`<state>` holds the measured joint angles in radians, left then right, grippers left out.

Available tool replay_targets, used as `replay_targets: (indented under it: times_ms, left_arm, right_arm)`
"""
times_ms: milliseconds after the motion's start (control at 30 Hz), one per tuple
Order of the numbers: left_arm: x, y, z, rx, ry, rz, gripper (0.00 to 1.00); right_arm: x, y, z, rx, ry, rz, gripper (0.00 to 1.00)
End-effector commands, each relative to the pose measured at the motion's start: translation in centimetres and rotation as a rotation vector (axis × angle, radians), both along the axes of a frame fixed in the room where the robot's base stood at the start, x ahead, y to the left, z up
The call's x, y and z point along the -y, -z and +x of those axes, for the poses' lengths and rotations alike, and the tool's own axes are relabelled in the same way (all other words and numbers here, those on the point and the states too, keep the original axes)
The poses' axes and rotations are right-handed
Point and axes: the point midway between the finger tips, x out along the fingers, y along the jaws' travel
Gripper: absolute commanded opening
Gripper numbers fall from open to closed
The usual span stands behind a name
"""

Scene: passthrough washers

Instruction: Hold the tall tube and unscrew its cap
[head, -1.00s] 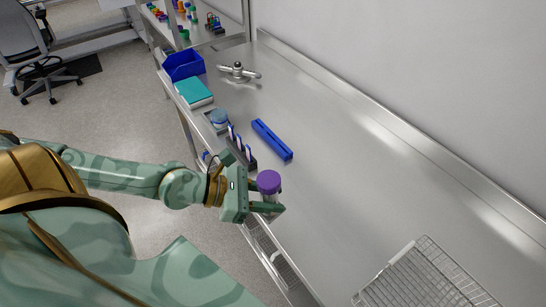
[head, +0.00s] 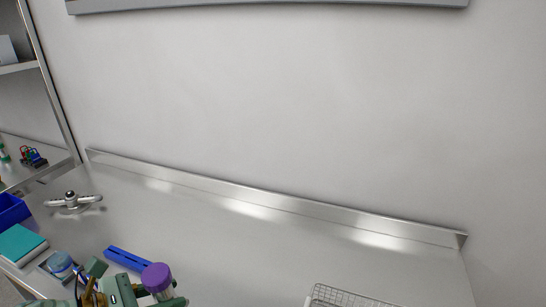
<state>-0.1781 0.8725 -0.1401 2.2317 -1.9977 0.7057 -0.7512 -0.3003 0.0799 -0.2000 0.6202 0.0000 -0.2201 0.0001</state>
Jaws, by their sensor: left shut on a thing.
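The tall tube shows mainly as its purple cap (head: 157,277) at the bottom of the head view; the tube body below it is mostly hidden. The cap sits on the tube's top. My left gripper (head: 150,298) is shut on the tube below the cap, at the front left of the steel bench. My right gripper is not in view.
A blue bar-shaped holder (head: 127,259) lies just behind the tube. A wire basket (head: 345,297) is at front right. The bench middle (head: 250,250) is clear.

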Motion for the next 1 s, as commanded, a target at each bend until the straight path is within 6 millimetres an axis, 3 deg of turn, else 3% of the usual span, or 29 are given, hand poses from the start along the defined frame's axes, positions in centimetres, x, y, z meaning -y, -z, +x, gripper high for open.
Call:
replay_targets:
  times_ms: [100,300,667,767,1000]
  left_arm:
    - [0.1,-1.5,1.2,0.008,0.013,-0.01,0.0]
    - [-0.3,-3.2,1.5,0.004,0.043,-0.004,0.0]
    - [0.1,-3.6,1.4,0.0,0.082,0.002,0.0]
    - [1.7,-3.4,1.6,-0.001,0.152,0.003,0.0]
    - [8.1,-2.7,2.5,0.001,0.442,0.002,0.0]
  right_arm:
    - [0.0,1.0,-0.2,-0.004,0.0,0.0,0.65]
    - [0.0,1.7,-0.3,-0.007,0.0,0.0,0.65]
    - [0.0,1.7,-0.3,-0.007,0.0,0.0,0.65]
    - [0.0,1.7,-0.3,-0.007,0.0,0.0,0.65]
    - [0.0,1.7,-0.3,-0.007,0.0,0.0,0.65]
